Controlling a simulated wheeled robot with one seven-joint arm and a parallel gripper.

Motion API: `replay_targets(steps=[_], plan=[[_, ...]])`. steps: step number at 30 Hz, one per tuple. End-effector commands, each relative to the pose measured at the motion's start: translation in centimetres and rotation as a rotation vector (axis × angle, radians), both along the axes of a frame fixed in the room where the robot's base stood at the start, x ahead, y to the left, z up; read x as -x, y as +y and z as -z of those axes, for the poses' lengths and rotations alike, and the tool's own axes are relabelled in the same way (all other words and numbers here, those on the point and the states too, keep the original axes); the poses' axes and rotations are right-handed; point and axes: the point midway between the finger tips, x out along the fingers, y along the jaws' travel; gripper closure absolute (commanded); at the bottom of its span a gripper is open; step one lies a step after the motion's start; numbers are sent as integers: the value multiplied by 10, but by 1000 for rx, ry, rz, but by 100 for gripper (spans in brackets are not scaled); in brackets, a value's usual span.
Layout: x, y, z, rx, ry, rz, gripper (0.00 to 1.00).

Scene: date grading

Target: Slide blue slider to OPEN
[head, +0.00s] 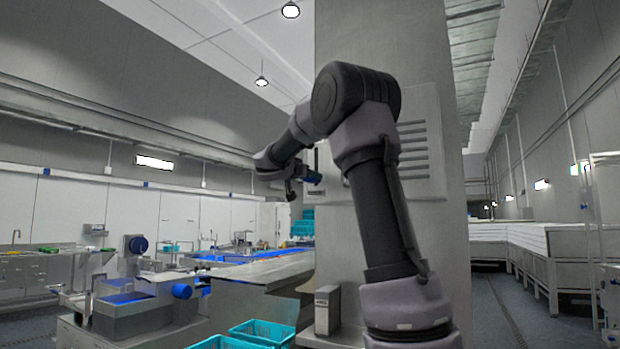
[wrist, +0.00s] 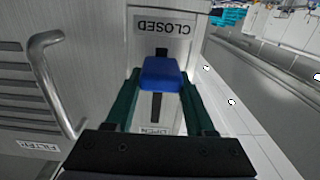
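The blue slider (wrist: 161,73) sits on a dark vertical slot in a grey metal panel (wrist: 113,40). In the wrist view it is near the slot's upper end, close below the CLOSED label (wrist: 164,27). The OPEN label (wrist: 152,130) is at the slot's lower end, partly behind my gripper. The labels read upside down. The green fingers of my gripper (wrist: 161,80) flank the slider left and right, with no clear gap. Whether they press on it cannot be told. In the head view my gripper (head: 312,178) is beside the pillar; the slider is not distinguishable there.
A curved metal handle (wrist: 57,85) stands out left of the slider, near a FILTER label (wrist: 38,146). A metal rail or counter edge (wrist: 265,70) runs along the right.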

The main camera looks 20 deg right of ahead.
Motion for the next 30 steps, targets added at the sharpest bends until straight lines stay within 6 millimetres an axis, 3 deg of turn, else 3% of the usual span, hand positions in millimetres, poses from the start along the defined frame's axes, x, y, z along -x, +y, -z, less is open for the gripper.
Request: replay_targets(steps=[8, 19, 24, 30], plan=[[0, 0, -5, -1, -1, 0, 100], [0, 0, -88, 1, -4, 1, 100], [0, 0, -104, 0, 0, 0, 100], [0, 0, -106, 2, -2, -1, 100]])
